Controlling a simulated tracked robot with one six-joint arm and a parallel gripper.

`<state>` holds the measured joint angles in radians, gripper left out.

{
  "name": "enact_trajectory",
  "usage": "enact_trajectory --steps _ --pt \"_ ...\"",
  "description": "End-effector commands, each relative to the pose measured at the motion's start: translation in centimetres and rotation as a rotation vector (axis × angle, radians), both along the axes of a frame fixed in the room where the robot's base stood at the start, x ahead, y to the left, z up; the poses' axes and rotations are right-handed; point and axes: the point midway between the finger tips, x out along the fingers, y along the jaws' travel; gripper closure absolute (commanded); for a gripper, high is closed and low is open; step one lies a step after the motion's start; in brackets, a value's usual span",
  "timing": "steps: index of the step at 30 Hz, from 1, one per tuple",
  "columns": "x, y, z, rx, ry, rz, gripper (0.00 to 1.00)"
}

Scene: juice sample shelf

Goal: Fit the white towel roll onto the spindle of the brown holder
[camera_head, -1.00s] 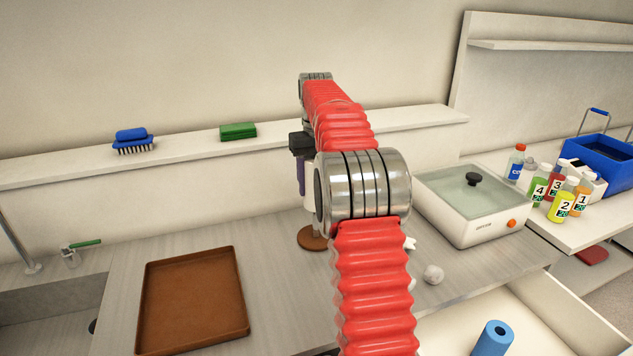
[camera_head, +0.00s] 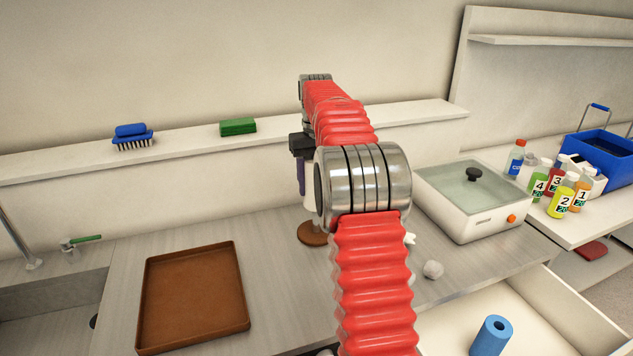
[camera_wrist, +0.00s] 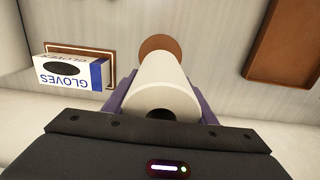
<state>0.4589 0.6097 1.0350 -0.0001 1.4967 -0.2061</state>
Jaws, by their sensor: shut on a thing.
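The white towel roll (camera_wrist: 163,82) is held between the purple fingers of my gripper (camera_wrist: 160,95) in the wrist view. Its near end, with a dark core hole, faces the camera. The round brown base of the holder (camera_wrist: 160,45) shows just beyond the roll's far end. The spindle is not visible, and I cannot tell whether the roll is around it. In the head view my gripper (camera_head: 301,178) is above the brown base (camera_head: 312,233), and my arm hides most of the roll.
A brown tray (camera_head: 195,298) lies left of the holder. A glass-lidded white appliance (camera_head: 472,200) stands right, with bottles beyond. A glove box (camera_wrist: 75,73) lies left in the wrist view. A blue roll (camera_head: 492,336) is in the open drawer. A ledge (camera_head: 190,143) runs behind.

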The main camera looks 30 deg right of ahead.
Motion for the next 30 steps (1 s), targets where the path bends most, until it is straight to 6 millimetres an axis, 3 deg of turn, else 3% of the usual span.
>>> enact_trajectory --steps 30 --pt "0.0 0.0 -1.5 0.000 0.000 0.000 0.78"
